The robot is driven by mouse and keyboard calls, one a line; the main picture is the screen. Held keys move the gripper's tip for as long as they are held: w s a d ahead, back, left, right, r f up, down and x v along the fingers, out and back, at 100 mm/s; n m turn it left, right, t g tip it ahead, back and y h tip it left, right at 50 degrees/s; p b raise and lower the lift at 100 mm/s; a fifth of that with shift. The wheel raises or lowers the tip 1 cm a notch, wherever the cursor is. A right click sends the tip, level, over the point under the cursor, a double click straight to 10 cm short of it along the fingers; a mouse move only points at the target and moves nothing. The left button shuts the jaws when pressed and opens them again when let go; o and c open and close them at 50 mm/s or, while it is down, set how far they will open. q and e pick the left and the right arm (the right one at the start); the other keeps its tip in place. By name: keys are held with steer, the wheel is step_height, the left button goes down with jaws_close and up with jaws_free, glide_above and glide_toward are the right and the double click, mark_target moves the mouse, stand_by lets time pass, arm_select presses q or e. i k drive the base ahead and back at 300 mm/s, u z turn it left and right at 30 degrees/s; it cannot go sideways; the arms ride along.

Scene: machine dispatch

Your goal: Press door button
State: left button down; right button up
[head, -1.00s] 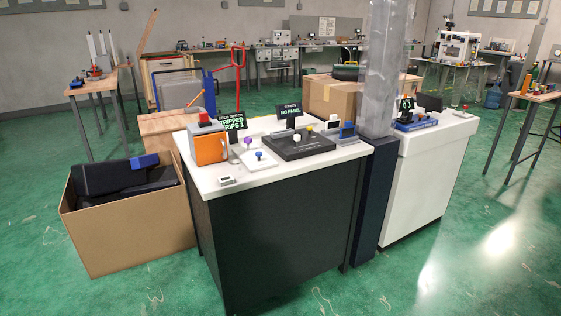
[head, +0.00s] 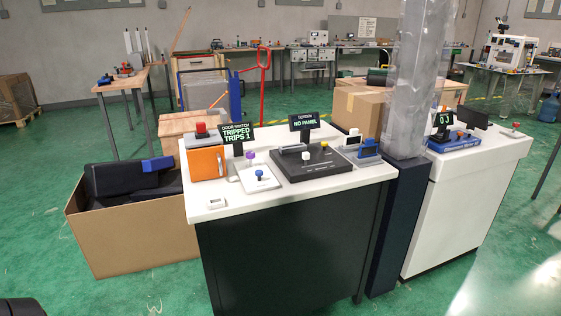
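On the white-topped counter (head: 300,196), an orange box (head: 208,163) carries a red button (head: 201,127) on a grey block. Right beside it, a small black display (head: 237,134) reads "DOOR SWITCH TRIPPED TRIPS 1". A white plate (head: 249,182) in front of the display bears a blue round knob or button (head: 259,174), with a purple one (head: 250,155) behind it. I cannot tell for sure which of these is the door button.
A dark panel (head: 312,166) and a "NO PANEL" display (head: 304,121) stand farther right on the counter. An open cardboard box (head: 130,240) stands left of the counter. A wrapped column (head: 412,90) and a second white counter (head: 470,165) are at right. Green floor is clear in front.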

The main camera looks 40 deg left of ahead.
mark_target(258, 173)
steer(key=u, duration=0.5)
steer(key=i, duration=1.05)
steer(key=u, duration=0.55)
